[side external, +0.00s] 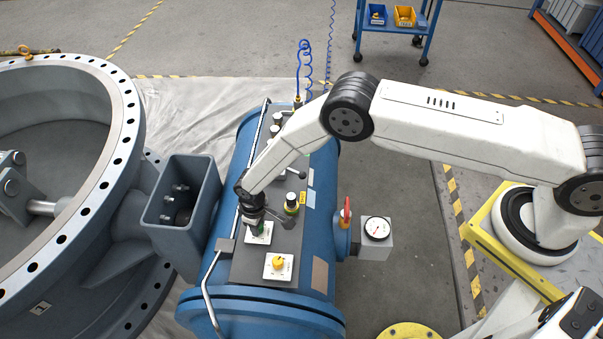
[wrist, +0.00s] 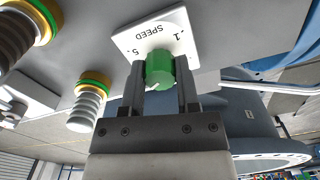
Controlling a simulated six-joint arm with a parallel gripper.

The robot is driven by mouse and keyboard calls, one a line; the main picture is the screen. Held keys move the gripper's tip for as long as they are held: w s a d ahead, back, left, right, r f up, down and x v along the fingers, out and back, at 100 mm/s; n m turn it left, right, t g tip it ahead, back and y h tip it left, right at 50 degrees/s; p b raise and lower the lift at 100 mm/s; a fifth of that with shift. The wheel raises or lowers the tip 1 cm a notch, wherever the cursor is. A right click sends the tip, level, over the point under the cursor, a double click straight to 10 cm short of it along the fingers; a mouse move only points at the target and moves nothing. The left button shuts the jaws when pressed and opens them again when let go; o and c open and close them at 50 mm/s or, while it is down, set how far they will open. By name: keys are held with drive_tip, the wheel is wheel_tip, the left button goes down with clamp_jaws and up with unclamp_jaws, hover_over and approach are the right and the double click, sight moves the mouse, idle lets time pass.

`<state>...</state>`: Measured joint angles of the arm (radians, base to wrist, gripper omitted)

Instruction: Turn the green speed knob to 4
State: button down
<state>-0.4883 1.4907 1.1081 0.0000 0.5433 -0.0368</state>
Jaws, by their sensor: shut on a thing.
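The green speed knob (wrist: 160,68) sits on a white plate (wrist: 130,39) lettered SPEED, with the numbers 1 and 5 readable. My gripper (wrist: 160,84) is shut on the knob, one finger on each side. A pale mark shows on the knob's lower left in the wrist view; the number it points at cannot be read. In the side view my gripper (side external: 256,222) comes down onto the white plate (side external: 266,238) on the blue cylinder's panel, and hides most of the knob.
A yellow knob (side external: 278,262) on its own plate is close in front. A black-topped fitting with green and yellow rings (side external: 291,203) stands just right of my gripper. A grey open box (side external: 182,218) is to the left, and a gauge (side external: 377,228) to the right.

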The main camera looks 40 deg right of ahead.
drive_tip(key=shift+c, duration=1.7)
unclamp_jaws()
drive_tip(key=shift+r, duration=0.1)
drive_tip(key=shift+r, duration=3.8)
